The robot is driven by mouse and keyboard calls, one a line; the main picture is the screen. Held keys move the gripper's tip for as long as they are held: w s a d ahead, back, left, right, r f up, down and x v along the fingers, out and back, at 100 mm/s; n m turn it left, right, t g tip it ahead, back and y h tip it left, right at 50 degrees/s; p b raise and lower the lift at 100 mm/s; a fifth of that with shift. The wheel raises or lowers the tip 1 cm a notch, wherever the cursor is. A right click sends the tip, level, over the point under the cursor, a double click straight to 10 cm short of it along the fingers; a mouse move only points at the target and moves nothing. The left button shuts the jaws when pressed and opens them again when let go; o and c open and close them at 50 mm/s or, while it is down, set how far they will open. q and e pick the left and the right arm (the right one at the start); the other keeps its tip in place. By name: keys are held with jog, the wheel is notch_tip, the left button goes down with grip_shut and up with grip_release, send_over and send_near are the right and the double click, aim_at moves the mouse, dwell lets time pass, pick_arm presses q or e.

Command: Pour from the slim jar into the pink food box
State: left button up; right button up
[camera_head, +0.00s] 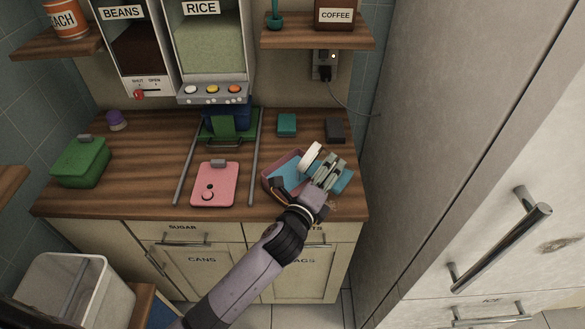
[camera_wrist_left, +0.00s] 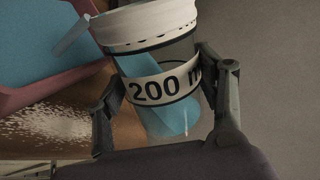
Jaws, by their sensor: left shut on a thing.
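My left gripper (camera_head: 325,172) is shut on the slim jar, at the right of the pink food box. The slim jar (camera_wrist_left: 158,68) is see-through, with a thick white top and a band reading "200 m". Blue shows through its lower part; I cannot tell if that is inside or behind it. In the head view its white top (camera_head: 311,156) leans toward the upper left, near the box. The pink food box (camera_head: 267,179) has a pink rim and blue inside; it also shows in the left wrist view (camera_wrist_left: 52,91). My arm hides part of it.
A pink lid-like plate (camera_head: 227,187) lies left of the box. A green box (camera_head: 82,165), a teal block (camera_head: 287,124) and a dark block (camera_head: 335,130) stand on the counter. Dispensers (camera_head: 214,91) stand behind. A tall pale cabinet (camera_head: 440,130) bounds the right side.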

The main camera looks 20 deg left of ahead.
pick_arm(q)
jog(key=shift+r+n, duration=0.25)
jog(key=shift+n, duration=0.05)
jog(key=shift+w+a+r+n+h+p, duration=0.15)
jog(key=shift+a+r+n+h+p, duration=0.2)
jog(key=shift+a+r+n, duration=0.35)
dwell(1.3)
jog(key=shift+w+a+f+n+p, duration=0.1)
jog(key=shift+a+f+n+p, duration=0.25)
jog(key=shift+n, duration=0.45)
dwell(0.8)
jog(key=shift+s+d+f+m+b, duration=0.2)
jog(key=shift+d+m+b, duration=0.4)
jog(key=shift+m, duration=0.5)
jog(key=shift+d, duration=0.15)
